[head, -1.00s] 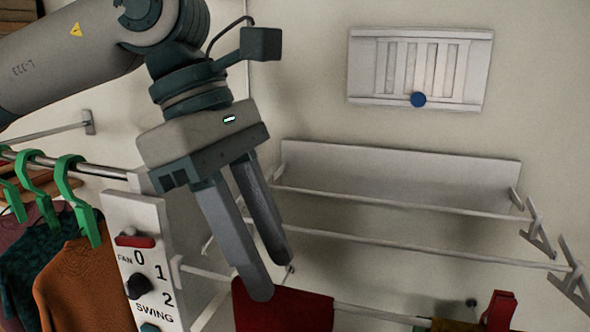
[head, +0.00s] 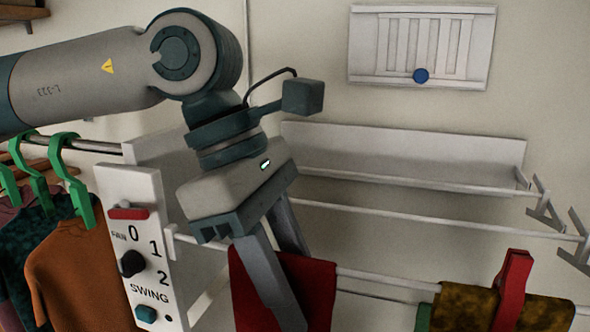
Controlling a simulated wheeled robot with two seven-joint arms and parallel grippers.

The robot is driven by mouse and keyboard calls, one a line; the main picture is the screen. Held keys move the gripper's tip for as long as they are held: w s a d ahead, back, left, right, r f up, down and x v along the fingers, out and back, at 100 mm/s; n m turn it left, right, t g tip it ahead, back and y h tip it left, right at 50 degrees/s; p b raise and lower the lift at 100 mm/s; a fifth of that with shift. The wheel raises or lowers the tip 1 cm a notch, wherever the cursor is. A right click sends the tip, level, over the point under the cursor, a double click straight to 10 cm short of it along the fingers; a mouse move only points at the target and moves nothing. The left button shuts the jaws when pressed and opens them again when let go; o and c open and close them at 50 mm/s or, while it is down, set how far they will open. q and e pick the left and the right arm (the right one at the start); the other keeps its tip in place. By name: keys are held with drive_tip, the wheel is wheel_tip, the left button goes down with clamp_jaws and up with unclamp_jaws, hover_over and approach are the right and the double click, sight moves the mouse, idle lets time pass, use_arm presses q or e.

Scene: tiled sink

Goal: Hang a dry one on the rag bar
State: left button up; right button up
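A red rag (head: 313,290) hangs over a front white bar at the lower middle of the head view. My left gripper (head: 296,300) points down at this rag. One finger lies in front of the red cloth, and the other passes behind its top edge. A gap still shows between the fingers, so the gripper looks open around the cloth. The fingertip behind is hidden. A brown-yellow patterned rag (head: 455,308) hangs further right under a red clip (head: 513,290). A bit of green cloth (head: 423,318) shows beside it. My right gripper is not in view.
A white control panel (head: 140,245) with a knob stands just left of the gripper. Clothes (head: 70,270) hang on green hangers at the left. Empty white bars (head: 430,220) run along the wall behind. A vent (head: 422,45) with a blue knob is above.

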use_arm(q)
clamp_jaws()
drive_tip(key=shift+r, duration=0.2)
drive_tip(key=shift+r+p, duration=2.2)
drive_tip(key=shift+r, duration=2.05)
drive_tip(key=shift+s, duration=0.1)
drive_tip(key=s+a+b, duration=0.2)
drive_tip(key=s+b, duration=0.2)
drive_tip(key=s, duration=0.4)
drive_tip(key=shift+s+a, duration=0.2)
drive_tip(key=shift+a, duration=0.2)
